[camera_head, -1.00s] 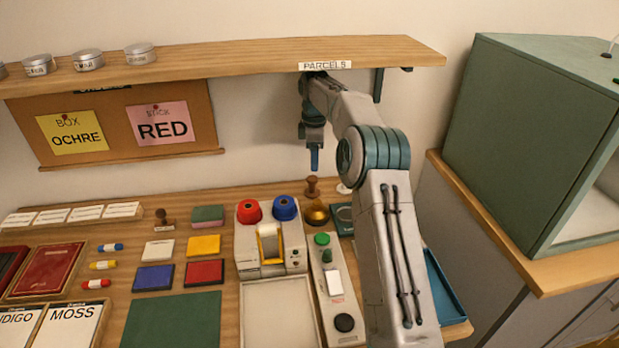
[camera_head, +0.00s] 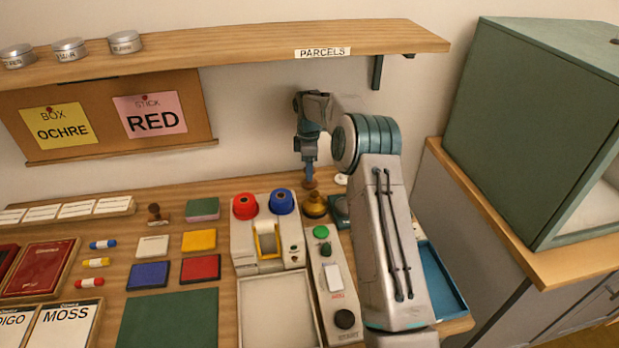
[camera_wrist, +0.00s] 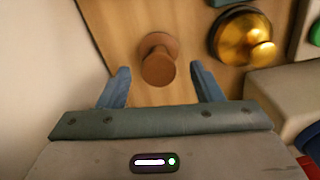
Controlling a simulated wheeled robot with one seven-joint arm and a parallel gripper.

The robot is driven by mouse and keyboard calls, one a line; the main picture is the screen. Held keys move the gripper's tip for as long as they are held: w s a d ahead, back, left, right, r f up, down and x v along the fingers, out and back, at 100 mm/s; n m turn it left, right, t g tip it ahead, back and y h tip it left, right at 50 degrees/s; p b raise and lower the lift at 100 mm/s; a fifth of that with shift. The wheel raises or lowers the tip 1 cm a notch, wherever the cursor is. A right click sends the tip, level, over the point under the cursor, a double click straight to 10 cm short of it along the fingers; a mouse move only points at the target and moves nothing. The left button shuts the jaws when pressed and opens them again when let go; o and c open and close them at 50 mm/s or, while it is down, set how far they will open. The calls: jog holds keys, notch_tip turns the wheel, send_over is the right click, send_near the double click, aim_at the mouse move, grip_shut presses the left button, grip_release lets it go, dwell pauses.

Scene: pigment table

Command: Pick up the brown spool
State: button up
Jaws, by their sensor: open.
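The brown spool (camera_wrist: 158,60) stands on the wooden table in the wrist view, seen from above with a round top and a wider disc below. In the head view only a little of the brown spool (camera_head: 309,184) shows under my fingers. My gripper (camera_wrist: 160,70) is open, with one blue finger on each side of the spool's near part and gaps between. In the head view my gripper (camera_head: 309,172) points straight down just above or at the spool; the exact height is unclear.
A brass-coloured knob (camera_wrist: 240,37) stands close to the right of the spool. The wall is close on the left in the wrist view. A machine with red and blue reels (camera_head: 263,232) stands nearby on the table.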

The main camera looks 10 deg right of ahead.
jog(key=shift+f, duration=2)
jog(key=c, duration=1.1)
jog(key=shift+w, duration=0.1)
jog(key=shift+r, duration=0.15)
